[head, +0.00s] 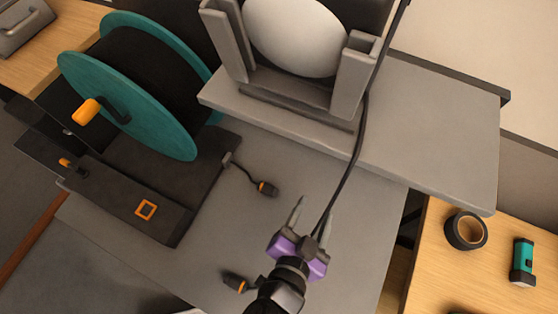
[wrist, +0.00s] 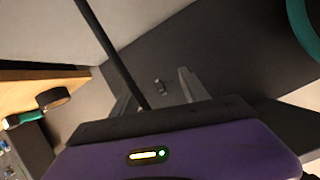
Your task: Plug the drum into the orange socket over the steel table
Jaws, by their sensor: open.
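The drum is a teal reel (head: 125,105) wound with black cable, on a dark stand (head: 195,190) at the left. An orange square frame (head: 146,209) marks the stand's front. My purple gripper (head: 313,208) is open over the table, right of that plug. A black cable (head: 352,165) hangs from the top and runs down to my gripper; in the wrist view the cable (wrist: 113,55) passes beside the fingers (wrist: 157,88). I cannot make out the orange socket.
A second dark connector with an orange band (head: 233,283) lies near my wrist. A grey raised shelf (head: 440,130) carries a bracket (head: 355,75) with a white oval (head: 295,35). A tape roll (head: 466,231) and a teal torch (head: 523,262) lie on the wooden bench at right.

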